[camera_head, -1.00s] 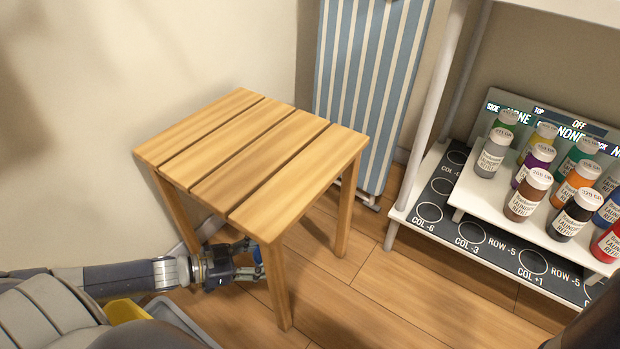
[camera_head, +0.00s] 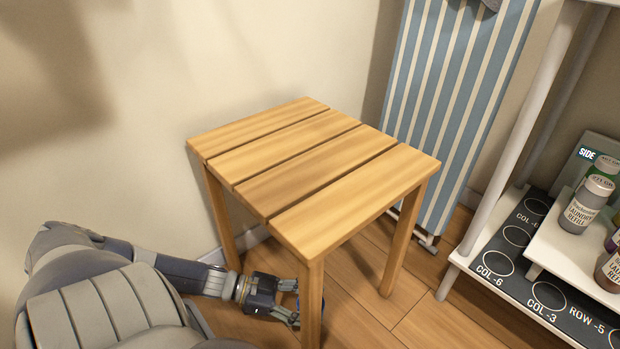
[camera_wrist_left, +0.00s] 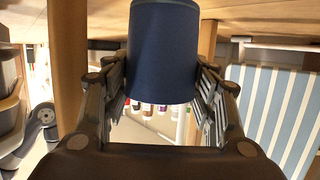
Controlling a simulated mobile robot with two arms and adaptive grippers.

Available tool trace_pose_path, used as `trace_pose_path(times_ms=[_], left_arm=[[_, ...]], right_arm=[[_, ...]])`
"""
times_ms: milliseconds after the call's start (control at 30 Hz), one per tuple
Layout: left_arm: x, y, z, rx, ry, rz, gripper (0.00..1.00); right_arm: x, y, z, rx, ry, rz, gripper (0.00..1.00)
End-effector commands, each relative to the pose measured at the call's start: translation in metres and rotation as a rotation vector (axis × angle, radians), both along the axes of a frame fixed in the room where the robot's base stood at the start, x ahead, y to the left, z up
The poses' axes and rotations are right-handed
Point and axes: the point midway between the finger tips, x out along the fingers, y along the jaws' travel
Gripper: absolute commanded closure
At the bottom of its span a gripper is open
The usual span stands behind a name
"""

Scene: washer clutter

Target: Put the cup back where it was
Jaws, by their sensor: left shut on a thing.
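A dark blue cup (camera_wrist_left: 163,50) fills the middle of the left wrist view, between the two fingers of my left gripper (camera_wrist_left: 163,92). The gripper is shut on it. In the head view my left gripper (camera_head: 283,303) is low, beside the front leg of a wooden slatted stool (camera_head: 315,165), below the level of its seat. Only a small bit of blue shows at the fingertips there, partly hidden by the stool leg. The stool top is bare. My right gripper is not in view.
A blue and white striped board (camera_head: 455,100) leans on the wall behind the stool. A white rack (camera_head: 575,255) with several labelled bottles and marked circles on a dark strip (camera_head: 497,264) stands at the right. Stool legs stand close to my left gripper.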

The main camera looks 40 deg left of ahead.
Motion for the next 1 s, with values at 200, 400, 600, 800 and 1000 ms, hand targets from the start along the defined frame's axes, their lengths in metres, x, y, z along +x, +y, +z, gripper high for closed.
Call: trace_pose_path(times_ms=[200, 400, 600, 800, 1000], left_arm=[[0.0, 0.0, -0.024, -0.001, 0.001, 0.0, 0.74], [0.0, 0.0, -0.037, -0.001, -0.001, 0.0, 0.74], [0.0, 0.0, -0.035, -0.001, -0.001, 0.0, 0.74], [0.0, 0.0, -0.038, 0.0, 0.0, 0.0, 0.38], [0.0, 0.0, -0.038, 0.0, 0.0, 0.0, 0.27]], right_arm=[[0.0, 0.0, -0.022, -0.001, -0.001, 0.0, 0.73], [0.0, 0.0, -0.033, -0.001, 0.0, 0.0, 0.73], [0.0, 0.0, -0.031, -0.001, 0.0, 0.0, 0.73], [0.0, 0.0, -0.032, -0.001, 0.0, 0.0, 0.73], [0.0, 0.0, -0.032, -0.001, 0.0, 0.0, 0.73]])
